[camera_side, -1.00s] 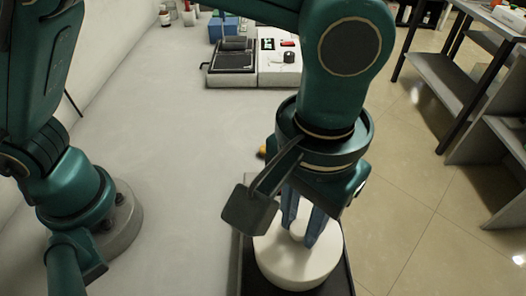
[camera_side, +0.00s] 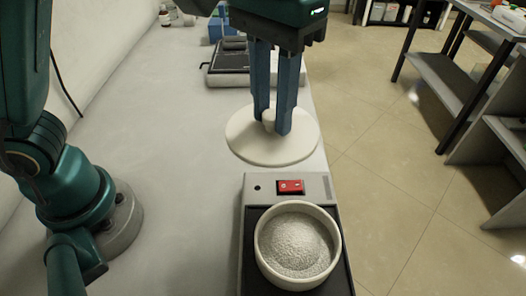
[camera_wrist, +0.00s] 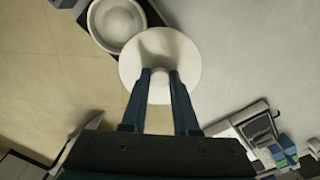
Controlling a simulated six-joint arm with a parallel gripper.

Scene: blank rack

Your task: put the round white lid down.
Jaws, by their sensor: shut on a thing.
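My gripper (camera_side: 271,124) is shut on the small knob of the round white lid (camera_side: 245,140). The lid is level, near the right edge of the grey bench, behind the hot plate. I cannot tell whether its underside touches the bench or hangs above it. In the wrist view the lid (camera_wrist: 187,62) lies beyond my gripper (camera_wrist: 160,75), with the knob between the fingertips. The white bowl (camera_side: 333,238), uncovered, holds pale granular stuff and sits on the dark hot plate (camera_side: 247,252).
The hot plate has a grey panel with a red switch (camera_side: 291,186). A black-and-white device (camera_side: 230,66) stands further back, with a blue box (camera_side: 216,30) behind it. The bench (camera_side: 150,150) to the left of the lid is clear. The floor drops away at right.

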